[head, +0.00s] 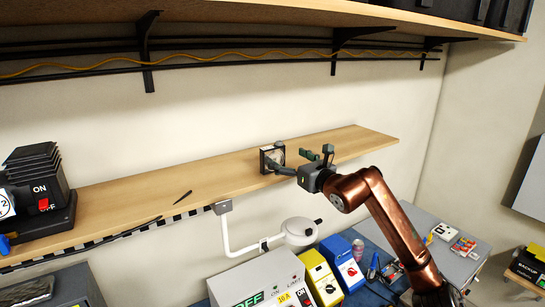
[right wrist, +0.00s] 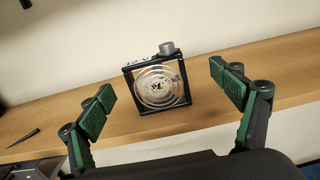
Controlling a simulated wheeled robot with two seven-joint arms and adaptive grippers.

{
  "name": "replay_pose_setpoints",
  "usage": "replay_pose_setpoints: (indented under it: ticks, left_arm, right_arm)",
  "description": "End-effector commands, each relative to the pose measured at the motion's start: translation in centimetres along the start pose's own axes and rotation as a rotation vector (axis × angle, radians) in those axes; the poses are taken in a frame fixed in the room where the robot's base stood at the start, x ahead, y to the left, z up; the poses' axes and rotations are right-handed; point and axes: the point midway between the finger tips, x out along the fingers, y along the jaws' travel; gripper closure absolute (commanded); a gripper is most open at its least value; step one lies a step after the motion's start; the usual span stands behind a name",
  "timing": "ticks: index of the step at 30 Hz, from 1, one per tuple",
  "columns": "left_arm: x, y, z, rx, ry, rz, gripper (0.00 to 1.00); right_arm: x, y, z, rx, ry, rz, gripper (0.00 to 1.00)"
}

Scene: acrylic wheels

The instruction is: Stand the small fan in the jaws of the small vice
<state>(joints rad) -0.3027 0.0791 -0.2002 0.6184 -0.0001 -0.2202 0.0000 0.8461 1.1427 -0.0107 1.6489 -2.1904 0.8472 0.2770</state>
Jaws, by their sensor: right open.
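The small fan (head: 272,158) stands upright on the wooden shelf, a black square frame with pale concentric rings. In the right wrist view the fan (right wrist: 160,86) shows between and beyond my open fingers, tilted slightly in the picture. A grey round knob (right wrist: 167,48) shows at its upper right edge; I cannot tell whether it belongs to the fan. My right gripper (head: 303,161) is open and empty in front of the fan, its green-padded fingers apart, not visibly touching it. I cannot make out the small vice. My left gripper is out of view.
The wooden shelf (head: 228,177) has a dark pen-like tool (head: 182,197) lying left of the fan. A black switch box (head: 40,193) stands at the far left. An upper shelf (head: 270,14) overhangs. Below are a white lamp (head: 299,231) and several coloured boxes.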

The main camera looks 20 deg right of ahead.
Motion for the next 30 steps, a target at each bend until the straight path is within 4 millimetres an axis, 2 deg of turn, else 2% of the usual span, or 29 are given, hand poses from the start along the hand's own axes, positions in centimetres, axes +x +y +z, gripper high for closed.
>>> replay_pose_setpoints:
  ticks: [5, 12, 16, 25, 30]
  left_arm:
    - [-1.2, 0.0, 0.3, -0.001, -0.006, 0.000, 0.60]
    - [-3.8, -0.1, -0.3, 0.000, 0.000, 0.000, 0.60]
    - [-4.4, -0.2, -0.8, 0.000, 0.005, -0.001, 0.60]
    - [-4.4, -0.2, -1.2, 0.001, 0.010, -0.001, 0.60]
    - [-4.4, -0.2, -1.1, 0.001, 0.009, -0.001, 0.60]
  right_arm:
    - [2.0, 0.6, 0.3, 0.003, 0.000, 0.009, 0.15]
    - [4.8, 0.9, 0.7, 0.003, 0.000, 0.010, 0.15]
    - [6.2, 0.8, 0.5, 0.003, 0.000, 0.009, 0.15]
    - [6.6, 0.7, 0.1, 0.002, 0.000, 0.008, 0.15]
    - [6.6, 0.6, 0.2, 0.002, 0.000, 0.007, 0.26]
